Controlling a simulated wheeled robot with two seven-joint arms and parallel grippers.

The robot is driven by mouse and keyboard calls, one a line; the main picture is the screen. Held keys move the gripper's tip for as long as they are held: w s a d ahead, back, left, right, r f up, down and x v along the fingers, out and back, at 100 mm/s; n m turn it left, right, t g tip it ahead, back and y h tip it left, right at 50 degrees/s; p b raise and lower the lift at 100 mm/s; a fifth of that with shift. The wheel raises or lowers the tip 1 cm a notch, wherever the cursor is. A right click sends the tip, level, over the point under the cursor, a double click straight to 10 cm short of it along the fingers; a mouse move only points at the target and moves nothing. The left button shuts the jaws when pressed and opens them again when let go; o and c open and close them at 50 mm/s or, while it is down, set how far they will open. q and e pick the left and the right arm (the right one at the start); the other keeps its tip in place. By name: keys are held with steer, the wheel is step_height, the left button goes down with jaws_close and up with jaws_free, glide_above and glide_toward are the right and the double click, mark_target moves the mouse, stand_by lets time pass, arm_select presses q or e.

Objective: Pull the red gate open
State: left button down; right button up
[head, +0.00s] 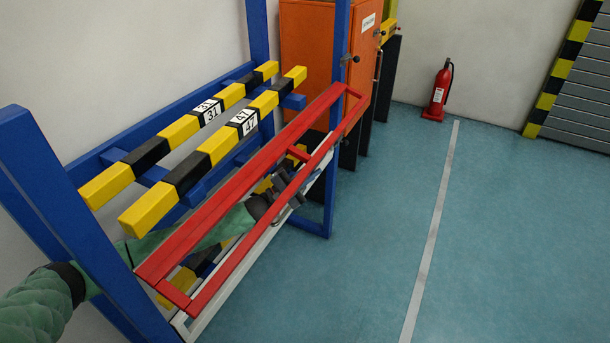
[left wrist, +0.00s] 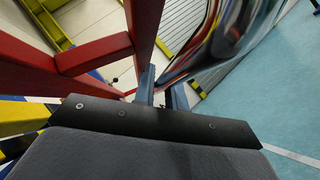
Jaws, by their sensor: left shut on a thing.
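The red gate (head: 232,192) is a long frame of red bars with short crosspieces. It runs across the front of the blue rack (head: 83,225), from the lower left to the right post. My left arm reaches in from the left behind the gate. My left gripper (head: 286,190) shows between the gate's bars, near their middle, and is shut on a red bar. In the left wrist view, the fingers (left wrist: 163,90) meet the lower end of a red gate bar (left wrist: 143,35). The exact contact is partly hidden. My right gripper is not in view.
Yellow-and-black beams (head: 212,148) lie on the rack behind the gate. A white rail (head: 262,243) runs below it. An orange cabinet (head: 306,48) stands behind the right post. A fire extinguisher (head: 438,92) stands by the wall. The blue-green floor (head: 355,250) to the right is clear.

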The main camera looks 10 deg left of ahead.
arm_select(q)
steer(key=shift+s+d+r+n, duration=0.15)
steer(key=shift+d+r+n, duration=0.1)
steer(key=shift+n, duration=0.15)
steer(key=shift+r+t, duration=0.1)
steer(key=shift+t, duration=0.2)
steer(key=c, duration=1.5)
jaws_free()
steer(key=shift+d+r, duration=0.1)
steer(key=shift+o, duration=0.2)
